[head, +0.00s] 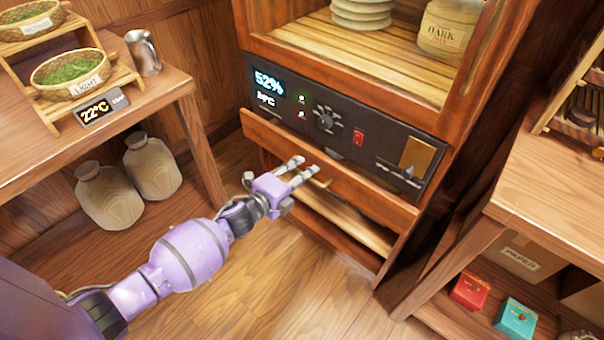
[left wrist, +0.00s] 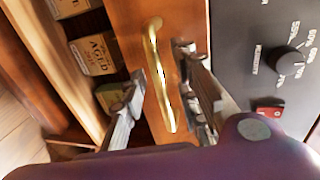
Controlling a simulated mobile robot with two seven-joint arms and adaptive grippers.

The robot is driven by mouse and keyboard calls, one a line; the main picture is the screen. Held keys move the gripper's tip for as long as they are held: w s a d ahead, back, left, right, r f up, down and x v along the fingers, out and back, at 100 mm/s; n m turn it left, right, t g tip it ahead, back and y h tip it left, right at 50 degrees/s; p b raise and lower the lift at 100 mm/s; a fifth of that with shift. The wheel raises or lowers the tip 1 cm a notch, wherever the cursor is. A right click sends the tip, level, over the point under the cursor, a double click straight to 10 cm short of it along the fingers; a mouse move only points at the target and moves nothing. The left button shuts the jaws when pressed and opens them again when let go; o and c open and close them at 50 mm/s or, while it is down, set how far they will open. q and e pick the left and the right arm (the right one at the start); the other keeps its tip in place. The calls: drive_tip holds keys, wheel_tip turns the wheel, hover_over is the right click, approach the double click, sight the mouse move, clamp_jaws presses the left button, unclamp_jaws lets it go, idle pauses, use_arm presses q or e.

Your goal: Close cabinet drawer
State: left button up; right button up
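The cabinet drawer (head: 375,190) has a wooden front just below the dark control panel. It appears pulled out a little, with a narrow dark gap along its top edge. Its curved brass handle (left wrist: 154,60) runs down the drawer front in the left wrist view; in the head view it is mostly hidden by the fingers. My left gripper (head: 306,166) is at the drawer front. In the left wrist view its fingers (left wrist: 160,72) are spread, one on each side of the handle. I cannot tell whether they touch it. My right gripper is not in view.
The cabinet (head: 420,115) has plates on an upper shelf. Labelled boxes (left wrist: 95,52) sit below the drawer. A table with tea baskets (head: 70,75) stands left, with two jars (head: 110,195) beneath. A shelf table (head: 550,200) stands close on the right. Floor before the cabinet is clear.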

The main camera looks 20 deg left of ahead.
sight(311, 165)
use_arm(q)
drive_tip(key=shift+c, duration=0.4)
clamp_jaws()
drive_tip(key=x, duration=0.2)
drive_tip(key=b+x, duration=0.1)
drive_tip(key=x, duration=0.1)
drive_tip(key=shift+r, duration=0.35)
drive_tip(key=shift+w+r, duration=0.1)
drive_tip(key=shift+w, duration=0.1)
drive_tip(key=shift+d, duration=0.1)
drive_tip(key=shift+o, duration=0.4)
unclamp_jaws()
